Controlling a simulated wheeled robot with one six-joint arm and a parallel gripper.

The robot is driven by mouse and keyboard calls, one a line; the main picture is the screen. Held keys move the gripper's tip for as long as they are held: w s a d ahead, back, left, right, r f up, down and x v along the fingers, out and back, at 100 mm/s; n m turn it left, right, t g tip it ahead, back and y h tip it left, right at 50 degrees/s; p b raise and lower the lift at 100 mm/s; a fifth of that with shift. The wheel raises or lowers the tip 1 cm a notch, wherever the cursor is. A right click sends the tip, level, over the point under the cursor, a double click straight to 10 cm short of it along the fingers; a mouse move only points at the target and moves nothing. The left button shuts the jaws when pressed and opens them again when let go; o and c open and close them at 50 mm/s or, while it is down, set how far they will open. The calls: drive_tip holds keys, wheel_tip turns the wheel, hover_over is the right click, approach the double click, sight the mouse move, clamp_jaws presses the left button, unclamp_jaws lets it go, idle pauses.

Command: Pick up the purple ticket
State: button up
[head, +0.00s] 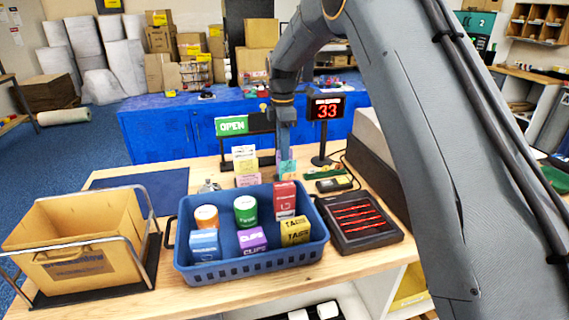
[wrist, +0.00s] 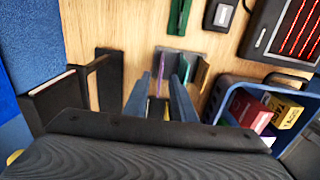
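A small grey ticket holder (wrist: 184,53) stands on the bench with thin upright tickets in it, seen nearly edge-on in the wrist view. A narrow purple ticket (wrist: 160,74) stands between the two fingers of my gripper (wrist: 160,98). The fingers are apart, one on each side of it, and I see no clear contact. A yellowish ticket (wrist: 201,76) stands outside the right finger. In the head view my gripper (head: 284,143) points down behind the blue basket, over a teal ticket (head: 287,168); the purple ticket is hard to make out there.
A blue basket (head: 250,270) of boxes and tubs stands in front of the tickets. A carton in a metal frame (head: 90,245) is at left, a black tray (head: 358,220) at right. An OPEN sign (head: 232,126) and a "33" display (head: 326,108) stand near my gripper.

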drive_tip(key=shift+f+p, duration=1.3)
drive_tip(key=shift+f, duration=1.4)
clamp_jaws()
